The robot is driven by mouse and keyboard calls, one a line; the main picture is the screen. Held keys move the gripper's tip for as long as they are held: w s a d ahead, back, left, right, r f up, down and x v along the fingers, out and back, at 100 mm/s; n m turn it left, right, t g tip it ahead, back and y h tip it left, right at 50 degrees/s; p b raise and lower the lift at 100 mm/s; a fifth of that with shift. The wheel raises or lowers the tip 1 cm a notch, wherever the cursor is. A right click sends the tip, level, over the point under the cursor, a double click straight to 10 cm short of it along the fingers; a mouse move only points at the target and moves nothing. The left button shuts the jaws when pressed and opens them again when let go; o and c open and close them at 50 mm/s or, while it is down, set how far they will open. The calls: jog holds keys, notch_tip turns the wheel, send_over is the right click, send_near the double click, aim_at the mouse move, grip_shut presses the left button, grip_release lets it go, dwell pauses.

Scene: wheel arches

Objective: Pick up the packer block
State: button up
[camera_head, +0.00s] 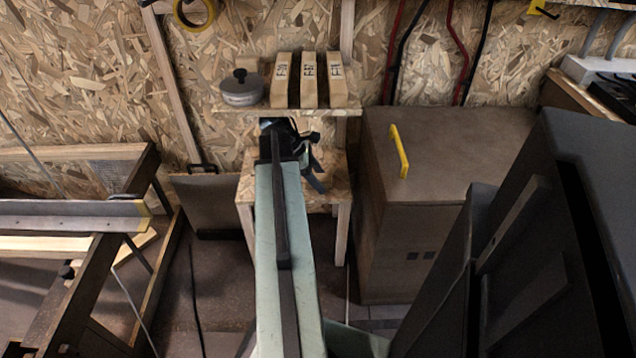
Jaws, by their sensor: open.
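No thing in view is clearly marked as the packer block. Several upright wooden blocks with dark lettering (309,82) stand side by side on a small wall shelf (232,109), and one of them may be it. My gripper (312,160) is open, at the far end of my arm. It is just below the shelf's front edge and over a small wooden stool (337,196). My arm and gripper cover much of the stool top, so anything lying between the jaws or under them is hidden.
A round grey tin (241,88) stands left of the blocks on the shelf. A brown cabinet (440,135) with a yellow bar (399,150) on top stands right of the stool. A dark panel (208,202) leans at the wall, left. A wood-framed bench (75,222) is farther left.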

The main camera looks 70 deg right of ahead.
grip_shut()
jog(key=shift+r, duration=0.15)
